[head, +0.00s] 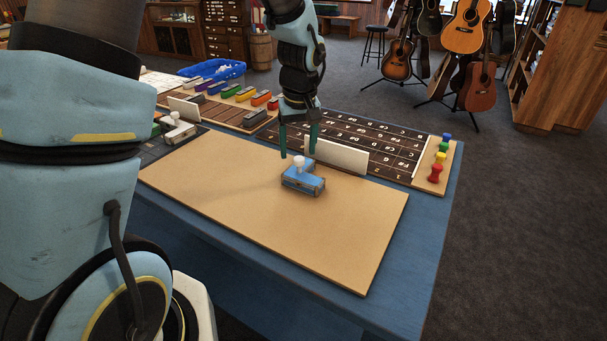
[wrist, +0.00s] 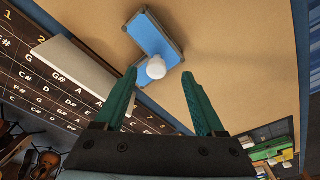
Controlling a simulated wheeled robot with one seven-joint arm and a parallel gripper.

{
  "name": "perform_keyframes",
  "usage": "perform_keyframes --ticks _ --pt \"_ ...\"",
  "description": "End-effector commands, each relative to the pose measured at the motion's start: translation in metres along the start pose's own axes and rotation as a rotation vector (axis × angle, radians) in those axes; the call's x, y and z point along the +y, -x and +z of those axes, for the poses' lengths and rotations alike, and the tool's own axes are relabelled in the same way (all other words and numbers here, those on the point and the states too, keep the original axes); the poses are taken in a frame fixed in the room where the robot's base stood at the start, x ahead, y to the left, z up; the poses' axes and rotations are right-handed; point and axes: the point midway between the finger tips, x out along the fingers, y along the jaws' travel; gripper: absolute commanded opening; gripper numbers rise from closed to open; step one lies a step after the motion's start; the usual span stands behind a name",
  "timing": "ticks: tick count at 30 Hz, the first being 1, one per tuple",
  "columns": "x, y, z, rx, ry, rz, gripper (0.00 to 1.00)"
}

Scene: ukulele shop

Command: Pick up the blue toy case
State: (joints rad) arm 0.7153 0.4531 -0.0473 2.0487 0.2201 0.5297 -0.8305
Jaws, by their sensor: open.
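The blue toy case (head: 303,180) lies on the tan board (head: 240,190) on the blue table. My gripper (head: 299,152) has green fingers and hangs open just behind and above the case in the head view. In the wrist view its fingers (wrist: 168,75) are apart with nothing held between them. The case appears free of the fingers.
A white upright strip (head: 336,155) stands close behind the case, before a dark lettered board (head: 365,140). Colored pegs (head: 438,160) stand at its right end. Several colored blocks (head: 245,93) and a blue bin (head: 213,70) are at the back left. The tan board's front is clear.

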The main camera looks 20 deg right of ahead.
Motion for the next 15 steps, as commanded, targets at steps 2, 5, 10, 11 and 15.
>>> perform_keyframes --ticks 2,5,10,11,15 --pt "0.001 -0.005 0.000 -0.003 -0.001 -0.002 0.71" --pt "0.003 -0.017 -0.001 -0.005 -0.002 -0.004 0.71" --pt "0.006 -0.040 -0.002 -0.004 -0.001 -0.003 0.71" --pt "0.006 -0.043 -0.002 -0.003 -0.001 -0.003 0.71" --pt "0.006 -0.051 -0.002 -0.001 -0.002 -0.001 0.71"
